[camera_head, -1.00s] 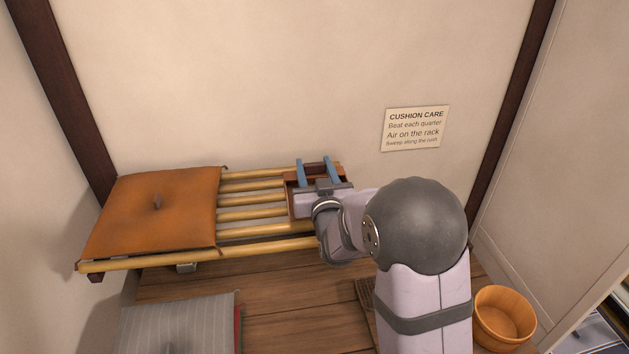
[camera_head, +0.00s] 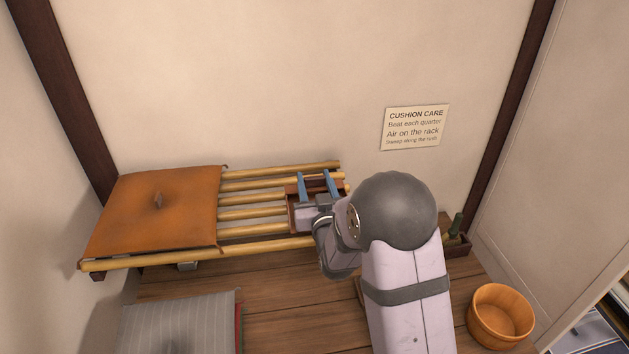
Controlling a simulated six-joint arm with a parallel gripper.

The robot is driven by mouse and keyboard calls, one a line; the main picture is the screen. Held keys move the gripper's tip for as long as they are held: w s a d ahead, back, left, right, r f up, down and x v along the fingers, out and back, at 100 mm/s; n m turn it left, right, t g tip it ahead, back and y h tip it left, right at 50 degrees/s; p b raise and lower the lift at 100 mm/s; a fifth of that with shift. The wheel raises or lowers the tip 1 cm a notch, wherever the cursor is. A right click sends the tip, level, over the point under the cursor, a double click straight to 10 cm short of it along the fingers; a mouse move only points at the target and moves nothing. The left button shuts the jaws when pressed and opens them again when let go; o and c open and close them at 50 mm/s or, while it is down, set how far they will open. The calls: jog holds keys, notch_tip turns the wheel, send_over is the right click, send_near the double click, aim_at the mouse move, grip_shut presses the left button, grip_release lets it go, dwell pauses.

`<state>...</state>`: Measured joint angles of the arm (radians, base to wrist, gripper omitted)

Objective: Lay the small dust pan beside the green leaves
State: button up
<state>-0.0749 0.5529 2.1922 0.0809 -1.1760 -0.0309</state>
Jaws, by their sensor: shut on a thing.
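My gripper (camera_head: 317,186), with two blue fingers, is over the right end of the bamboo rack (camera_head: 253,213). It is shut on a small reddish-brown, tray-like thing, which looks like the dust pan (camera_head: 316,184). The gripper and wrist cover much of the pan, so I cannot tell whether it touches the rack. A dark green upright thing (camera_head: 457,223) shows just right of my arm, at a low brown box (camera_head: 458,245). It is small and partly hidden, and I cannot tell whether it is the green leaves.
An orange cushion (camera_head: 150,215) lies on the rack's left part. A grey striped cushion (camera_head: 180,325) is at the front left. A round wooden tub (camera_head: 500,316) stands at the right. Bare floorboards (camera_head: 285,300) lie in front of the rack. A care sign (camera_head: 414,128) hangs on the wall.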

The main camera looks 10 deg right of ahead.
jog(key=shift+f, duration=0.2)
jog(key=o, duration=1.1)
jog(key=shift+r, duration=0.1)
jog(key=shift+c, duration=0.2)
jog(key=shift+r, duration=0.15)
jog(key=shift+s+b, duration=1.35)
jog(key=shift+s, duration=2.4)
